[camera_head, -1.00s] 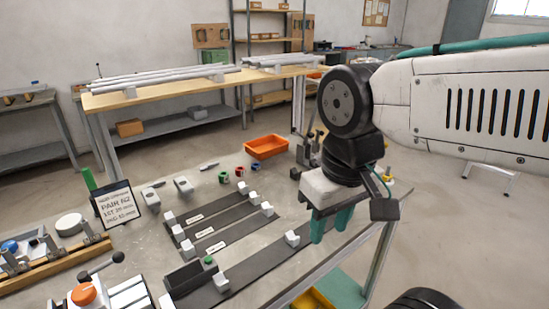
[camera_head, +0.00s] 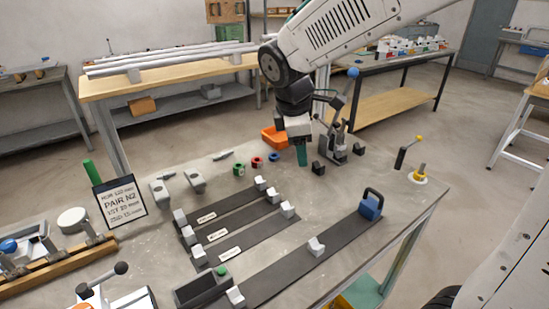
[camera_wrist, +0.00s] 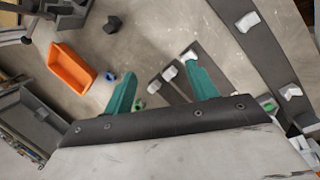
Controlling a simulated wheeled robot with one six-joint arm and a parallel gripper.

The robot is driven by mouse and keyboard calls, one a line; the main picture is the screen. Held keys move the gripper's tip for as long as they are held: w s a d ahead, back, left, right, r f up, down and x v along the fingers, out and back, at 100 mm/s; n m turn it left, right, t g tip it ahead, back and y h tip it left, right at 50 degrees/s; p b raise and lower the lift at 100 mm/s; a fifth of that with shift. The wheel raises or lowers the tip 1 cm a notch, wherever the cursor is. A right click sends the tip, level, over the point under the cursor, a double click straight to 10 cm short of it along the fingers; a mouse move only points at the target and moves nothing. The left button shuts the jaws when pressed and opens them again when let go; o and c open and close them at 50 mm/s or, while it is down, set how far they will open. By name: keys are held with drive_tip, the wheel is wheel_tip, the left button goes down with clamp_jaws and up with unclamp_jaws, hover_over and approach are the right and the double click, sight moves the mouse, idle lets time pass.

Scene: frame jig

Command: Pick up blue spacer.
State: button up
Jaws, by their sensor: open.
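The blue spacer (camera_head: 274,157) is a small ring on the grey bench, at the right end of a short row with a red spacer (camera_head: 257,162) and a green spacer (camera_head: 239,169). My gripper (camera_head: 302,154) hangs above the bench, to the right of the blue spacer in the head view, with its teal fingers pointing down. In the wrist view the fingers are wide apart and empty. There the blue spacer (camera_wrist: 110,76) lies just left of the left finger, outside the gap. A green ring (camera_wrist: 152,87) shows between the fingers.
An orange tray (camera_head: 271,137) stands behind the blue spacer and shows large in the wrist view (camera_wrist: 72,68). A toggle clamp (camera_head: 338,142) and black blocks stand right of my gripper. Dark rails (camera_head: 240,232) with white blocks lie in front.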

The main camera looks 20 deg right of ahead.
drive_tip(key=w+a+f+n, duration=0.3)
drive_tip(key=w, duration=0.1)
drive_tip(key=w+a+f+n, duration=0.3)
drive_tip(key=w+f+n, duration=0.1)
drive_tip(key=w, duration=0.1)
drive_tip(key=w+a+f+n+t, duration=0.1)
drive_tip(key=w+a+f+n, duration=0.2)
drive_tip(key=w+f, duration=0.1)
drive_tip(key=shift+w+a+f+n+h, duration=0.25)
drive_tip(key=shift+w+a+n+h, duration=0.15)
drive_tip(key=shift+w, duration=0.2)
drive_tip(key=shift+w+f, duration=0.25)
drive_tip(key=shift+w, duration=0.05)
hover_over(272, 160)
drive_tip(key=a, duration=0.1)
drive_tip(key=shift+s+a+n, duration=0.2)
drive_tip(key=shift+s+n, duration=0.05)
drive_tip(key=shift+n, duration=0.05)
drive_tip(key=x, duration=0.5)
drive_tip(key=shift+w+d, duration=0.1)
drive_tip(key=shift+d, duration=0.05)
drive_tip(key=c, duration=1)
